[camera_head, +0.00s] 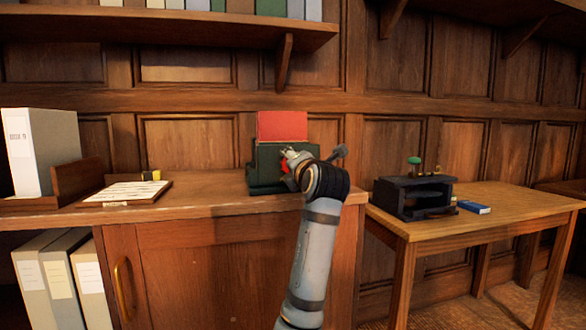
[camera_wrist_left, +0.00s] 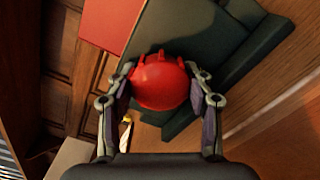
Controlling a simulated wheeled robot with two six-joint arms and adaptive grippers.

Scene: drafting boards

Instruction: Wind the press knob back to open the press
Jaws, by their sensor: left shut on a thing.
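The dark green press (camera_head: 262,168) stands on the wooden cabinet top in the head view, with a flat red piece (camera_head: 282,126) upright above it. The red press knob (camera_wrist_left: 160,84) is round with small lugs and sits on the front of the green body in the left wrist view. My left gripper (camera_head: 289,164) is at the press front, its two fingers on either side of the knob and shut on it. My wrist hides most of the knob in the head view. My right gripper is not in view.
To the right, a lower table (camera_head: 480,209) holds a black box-like device (camera_head: 411,197) and a blue box (camera_head: 474,207). A shelf hangs above.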

